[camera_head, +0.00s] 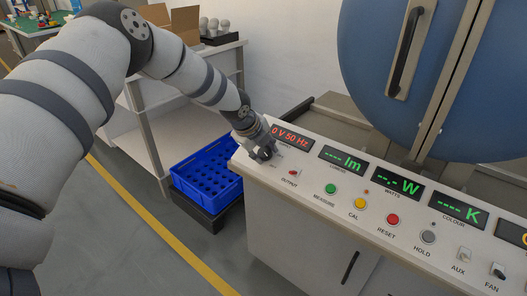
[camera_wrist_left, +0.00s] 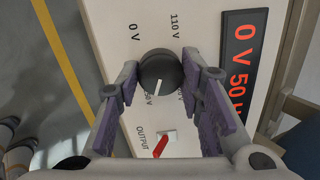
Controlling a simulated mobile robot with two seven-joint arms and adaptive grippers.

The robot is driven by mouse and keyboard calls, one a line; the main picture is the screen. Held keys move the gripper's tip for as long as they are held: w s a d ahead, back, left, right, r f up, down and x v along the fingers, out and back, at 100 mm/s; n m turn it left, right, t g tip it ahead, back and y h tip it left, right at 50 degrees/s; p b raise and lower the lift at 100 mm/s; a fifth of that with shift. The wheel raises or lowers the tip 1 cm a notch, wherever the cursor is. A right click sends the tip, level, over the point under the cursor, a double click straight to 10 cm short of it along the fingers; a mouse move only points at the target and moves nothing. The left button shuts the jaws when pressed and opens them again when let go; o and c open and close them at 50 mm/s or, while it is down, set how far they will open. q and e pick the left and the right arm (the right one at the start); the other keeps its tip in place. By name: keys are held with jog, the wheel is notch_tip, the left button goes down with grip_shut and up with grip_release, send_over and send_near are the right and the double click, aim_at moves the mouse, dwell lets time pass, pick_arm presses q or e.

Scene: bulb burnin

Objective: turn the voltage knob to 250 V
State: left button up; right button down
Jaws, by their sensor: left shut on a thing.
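The voltage knob (camera_wrist_left: 160,72) is black and round, on the white console front in the left wrist view. Its white pointer line points downward and slightly left in that view, near a partly hidden label ending in "0 V". The labels "0 V" and "110 V" show above it. My left gripper (camera_head: 263,152) is at the left end of the console in the head view. Its purple-padded fingers are shut on the knob, one on each side. The display (camera_head: 291,137) reads "0 V 50 Hz" in red. The head view hides the knob behind the gripper.
A red output switch (camera_wrist_left: 161,146) sits close to the knob. The green measure button (camera_head: 330,188), yellow, red and grey buttons line the console to the right. A blue sphere (camera_head: 440,80) rises behind.

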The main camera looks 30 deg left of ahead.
pick_arm(q)
jog(key=shift+m, duration=0.7)
jog(key=o, duration=1.2)
jog(key=shift+c, duration=0.2)
jog(key=v, duration=1.2)
